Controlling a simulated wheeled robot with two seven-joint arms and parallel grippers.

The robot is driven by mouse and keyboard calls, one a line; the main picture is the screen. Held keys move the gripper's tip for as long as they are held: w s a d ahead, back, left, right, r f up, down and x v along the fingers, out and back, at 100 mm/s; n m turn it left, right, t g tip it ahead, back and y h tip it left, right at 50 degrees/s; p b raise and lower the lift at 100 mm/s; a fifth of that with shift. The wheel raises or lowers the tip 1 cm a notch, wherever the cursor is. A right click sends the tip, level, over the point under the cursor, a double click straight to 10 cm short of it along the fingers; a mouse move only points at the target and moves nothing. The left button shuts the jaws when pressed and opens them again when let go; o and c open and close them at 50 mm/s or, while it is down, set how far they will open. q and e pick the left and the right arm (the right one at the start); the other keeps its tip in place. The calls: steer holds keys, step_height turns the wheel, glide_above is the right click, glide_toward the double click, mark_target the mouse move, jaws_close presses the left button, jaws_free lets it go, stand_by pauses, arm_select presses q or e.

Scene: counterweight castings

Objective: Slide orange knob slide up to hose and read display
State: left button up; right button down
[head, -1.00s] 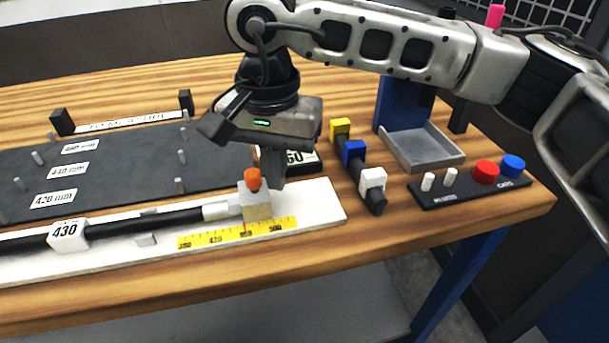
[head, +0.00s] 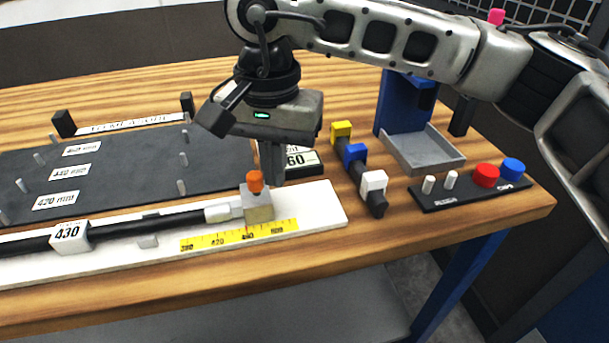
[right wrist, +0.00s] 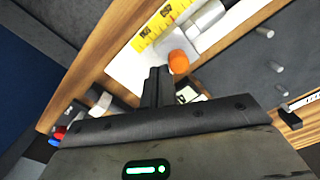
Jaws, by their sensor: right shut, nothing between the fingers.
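The orange knob (head: 256,181) stands upright on the small grey-and-tan slide block (head: 257,206) on the white board. It also shows in the right wrist view (right wrist: 179,62). The black hose (head: 150,222) lies to the left, its pale end fitting (head: 222,212) at the block's left side; I cannot tell whether they touch. My right gripper (head: 272,178) is shut and empty, its fingertips just right of and behind the knob, seemingly apart from it. The display (head: 302,159) behind shows "60"; its left part is hidden by the gripper. My left gripper is not in view.
A yellow scale (head: 238,235) runs along the board's front. A white block marked 430 (head: 70,235) sits over the hose. A dark pegged board (head: 120,168) lies behind. Right are coloured clips (head: 354,152), a grey tray (head: 425,150) and a black plug-and-cap holder (head: 460,197).

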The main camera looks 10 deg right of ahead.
steer(key=shift+d+r+p, duration=0.15)
steer(key=shift+r+p, duration=1.35)
steer(key=shift+r, duration=1.35)
steer(key=shift+w, duration=0.1)
